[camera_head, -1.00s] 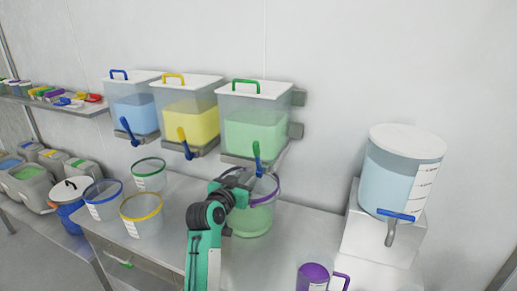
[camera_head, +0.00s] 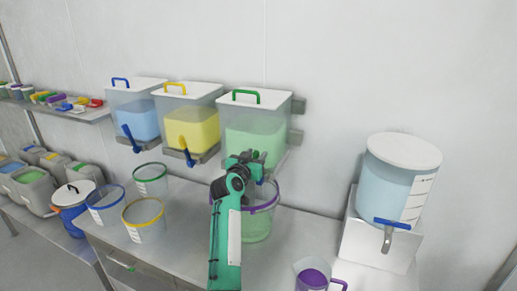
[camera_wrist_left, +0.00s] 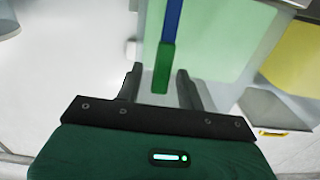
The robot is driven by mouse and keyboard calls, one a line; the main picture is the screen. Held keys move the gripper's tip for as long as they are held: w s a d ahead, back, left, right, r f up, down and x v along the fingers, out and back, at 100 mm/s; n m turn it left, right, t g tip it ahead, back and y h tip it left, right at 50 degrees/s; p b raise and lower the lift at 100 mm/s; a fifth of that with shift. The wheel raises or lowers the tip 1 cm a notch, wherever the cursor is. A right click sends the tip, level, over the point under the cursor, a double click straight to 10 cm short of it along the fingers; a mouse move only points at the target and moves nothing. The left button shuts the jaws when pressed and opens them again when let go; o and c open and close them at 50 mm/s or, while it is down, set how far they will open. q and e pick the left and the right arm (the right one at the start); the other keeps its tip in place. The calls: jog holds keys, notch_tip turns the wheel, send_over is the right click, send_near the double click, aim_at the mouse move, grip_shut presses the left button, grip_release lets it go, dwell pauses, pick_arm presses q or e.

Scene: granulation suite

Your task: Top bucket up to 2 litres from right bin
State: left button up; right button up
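The right bin (camera_head: 256,128) is a clear wall bin with a green handle, holding green material. A purple-rimmed bucket (camera_head: 263,226) stands on the table below it, with green material inside; its level is partly hidden by my arm. My left gripper (camera_head: 246,160) is at the outlet under the right bin, above the bucket. In the left wrist view, its two dark fingers (camera_wrist_left: 158,88) are apart, with the green grip of the blue-and-green outlet lever (camera_wrist_left: 161,70) showing between them. I cannot tell whether they touch it. My right gripper is out of view.
A blue bin (camera_head: 137,120) and a yellow bin (camera_head: 188,125) hang to the left. Blue-, green- and yellow-rimmed buckets (camera_head: 143,221) stand on the table. A purple jug (camera_head: 312,278) is at the front, and a blue-tapped tank (camera_head: 396,180) stands at the right.

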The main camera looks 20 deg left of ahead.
pick_arm(q)
jog(key=shift+w+p, duration=0.3)
jog(key=shift+w, duration=1.05)
grip_shut()
